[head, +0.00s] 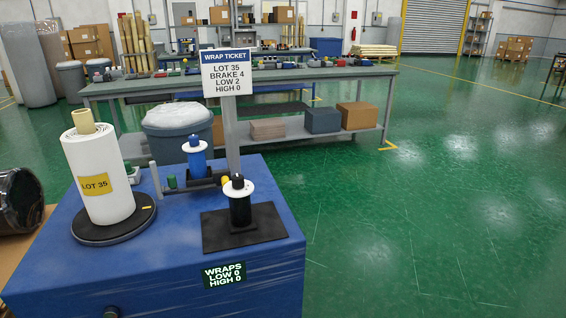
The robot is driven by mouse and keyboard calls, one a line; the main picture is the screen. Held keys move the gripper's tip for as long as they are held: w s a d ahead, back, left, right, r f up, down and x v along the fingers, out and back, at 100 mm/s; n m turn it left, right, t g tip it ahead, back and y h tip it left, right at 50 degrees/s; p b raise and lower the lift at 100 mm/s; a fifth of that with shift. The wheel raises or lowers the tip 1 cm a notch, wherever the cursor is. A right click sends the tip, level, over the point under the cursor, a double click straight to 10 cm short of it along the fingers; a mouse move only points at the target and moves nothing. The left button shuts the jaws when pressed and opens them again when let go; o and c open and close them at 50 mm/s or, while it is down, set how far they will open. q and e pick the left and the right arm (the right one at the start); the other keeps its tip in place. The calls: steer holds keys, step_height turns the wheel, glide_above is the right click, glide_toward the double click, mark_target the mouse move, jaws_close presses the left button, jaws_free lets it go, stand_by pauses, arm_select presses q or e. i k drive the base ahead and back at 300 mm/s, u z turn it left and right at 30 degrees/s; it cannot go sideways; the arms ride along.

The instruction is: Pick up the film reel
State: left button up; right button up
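A tall white film roll (99,178) with a yellow "LOT 35" label stands upright, leaning slightly in the picture, on a round black turntable (113,232) at the left of a blue-topped stand. A tan core (83,121) sticks out of its top. A blue spool with a white flange (195,154) stands at the back of the stand, and a black one with a white flange (239,205) stands on a black plate (268,222). I cannot tell which of these the task calls the film reel. Neither of my grippers shows in the head view.
A "WRAP TICKET" sign (228,72) on a grey post reads lot 35, brake 4, low 2, high 0. A front label (224,275) reads wraps low 0, high 0. A dark shiny cylinder (18,200) lies at left. Green floor (440,220) at right is clear.

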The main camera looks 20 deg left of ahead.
mark_target(242, 219)
steer(key=u, duration=0.4)
steer(key=i, duration=1.25)
steer(key=u, duration=0.75)
